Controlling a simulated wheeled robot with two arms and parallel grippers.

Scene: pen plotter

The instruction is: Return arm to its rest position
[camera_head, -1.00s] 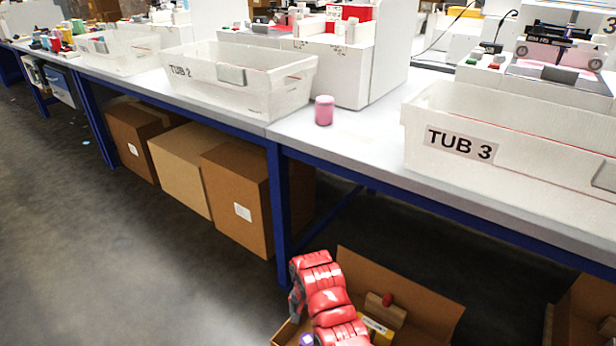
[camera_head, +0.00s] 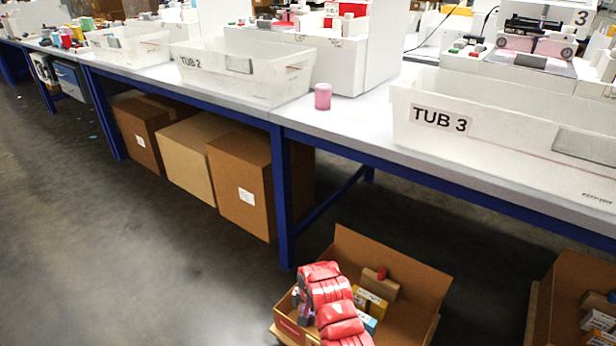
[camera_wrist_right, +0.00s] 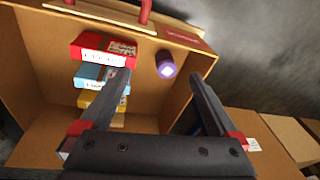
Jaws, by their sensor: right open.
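My right arm, in red covers, reaches down over an open cardboard box (camera_head: 405,298) on the floor in the head view. My right gripper (camera_head: 304,306) is mostly hidden by the arm there. In the right wrist view my right gripper (camera_wrist_right: 160,84) is open, its dark fingers spread over the box interior with nothing held between them. My left gripper is not in view.
A white table with blue legs (camera_head: 283,205) runs behind the arm, bearing tub 2 (camera_head: 215,74), tub 3 (camera_head: 490,138) and a pink cylinder (camera_head: 322,97). Closed cardboard boxes (camera_head: 240,185) stand underneath. Another open box (camera_head: 560,290) is at right. The floor at left is clear.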

